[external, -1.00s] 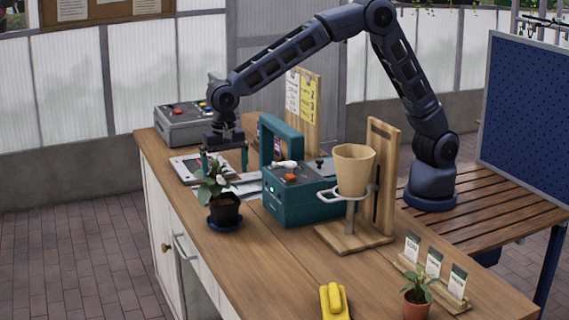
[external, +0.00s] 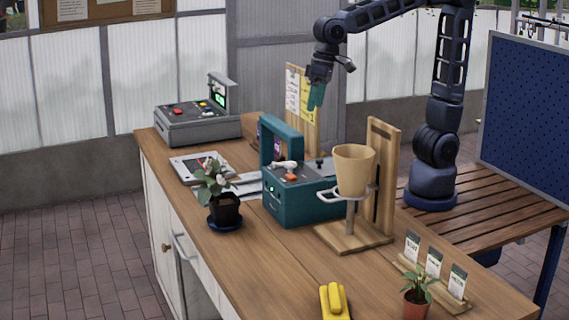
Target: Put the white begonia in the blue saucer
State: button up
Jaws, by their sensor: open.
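The white begonia (external: 214,177), a leafy plant with pale blooms in a black pot (external: 224,209), stands upright at the near-left edge of the bench. Its pot sits in the blue saucer (external: 226,224), whose rim shows around the pot's base. My gripper (external: 317,96), with teal fingers, is raised high above the back of the bench, near the clipped notes. It is well apart from the plant, up and to the right of it. Nothing shows between its fingers.
A teal machine (external: 295,195) with a tall handle stands right of the plant. A tan pot (external: 353,170) rests in a ring stand beside it. A grey device (external: 197,122) is at the back left. A yellow tool (external: 334,302) and a small potted plant (external: 416,290) are at the front.

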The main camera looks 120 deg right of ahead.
jog(key=s+a+f+n+t, duration=0.1)
jog(key=s+n, duration=0.7)
jog(key=s, duration=1.5)
notch_tip(320, 180, down, 2)
jog(key=shift+f+t, duration=0.15)
jog(key=shift+t, duration=0.35)
